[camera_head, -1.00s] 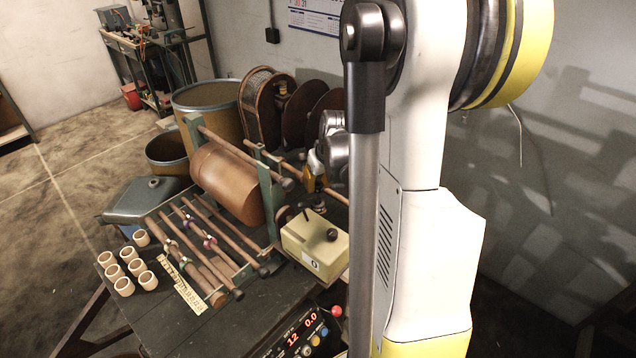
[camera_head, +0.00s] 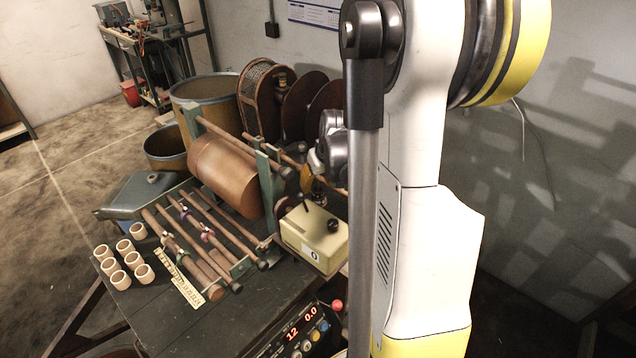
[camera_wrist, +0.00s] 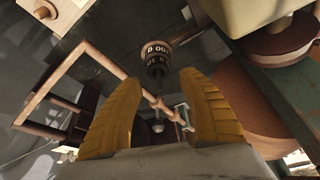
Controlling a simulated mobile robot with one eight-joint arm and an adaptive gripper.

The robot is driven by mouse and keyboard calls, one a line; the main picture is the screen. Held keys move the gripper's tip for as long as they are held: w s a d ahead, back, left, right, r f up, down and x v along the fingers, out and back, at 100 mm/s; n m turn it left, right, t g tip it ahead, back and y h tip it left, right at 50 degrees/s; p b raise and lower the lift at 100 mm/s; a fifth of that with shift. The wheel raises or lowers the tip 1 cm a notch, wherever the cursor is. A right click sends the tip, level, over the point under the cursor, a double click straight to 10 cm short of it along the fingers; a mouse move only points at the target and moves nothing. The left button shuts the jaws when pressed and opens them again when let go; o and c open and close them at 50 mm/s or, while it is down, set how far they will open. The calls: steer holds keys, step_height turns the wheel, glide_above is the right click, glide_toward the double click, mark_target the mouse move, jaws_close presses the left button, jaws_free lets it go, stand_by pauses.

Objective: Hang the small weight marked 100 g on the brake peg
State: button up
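My gripper (camera_wrist: 160,82) shows its two yellow ribbed fingers in the wrist view, spread apart with a clear gap between them. A small dark cylinder with pale markings (camera_wrist: 157,52) lies beyond the fingertips, near the middle; I cannot read the markings surely or tell whether it is the 100 g weight. No finger visibly touches it. In the head view my gripper (camera_head: 310,180) is a small yellow and dark shape behind the cream box (camera_head: 314,238), partly hidden by my arm. I cannot pick out the brake peg with certainty.
The large brown roll (camera_head: 225,175) sits in a green frame left of the cream box. Several rods (camera_head: 180,248) and pale rings (camera_head: 121,247) lie on the dark bench (camera_head: 165,315). A control panel (camera_head: 305,330) is at the front. Reels (camera_head: 295,105) stand behind.

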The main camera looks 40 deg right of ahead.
steer(key=v, duration=1.2)
